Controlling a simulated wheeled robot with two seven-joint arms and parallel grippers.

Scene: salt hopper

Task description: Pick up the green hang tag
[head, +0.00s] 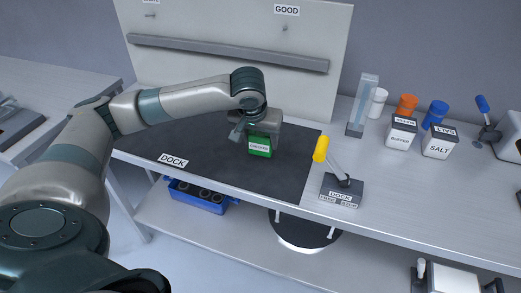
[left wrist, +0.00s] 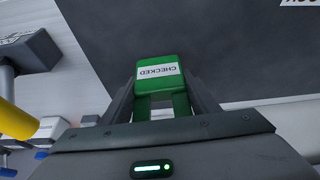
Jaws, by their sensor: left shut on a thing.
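The green hang tag (head: 260,146) has a white label that reads CHECKED. In the head view it sits at the fingers of my left gripper (head: 256,132), over the right part of the dark mat. In the left wrist view the tag (left wrist: 158,80) is between the two fingers of my left gripper (left wrist: 160,98), which is shut on it. Its lower part shows an opening near the palm. I cannot tell whether the tag touches the mat. My right gripper is in neither view.
Behind are a GOOD board (head: 240,75) with a grey rail, a clear tube (head: 363,105), and BUFFER (head: 401,134) and SALT (head: 440,142) boxes.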

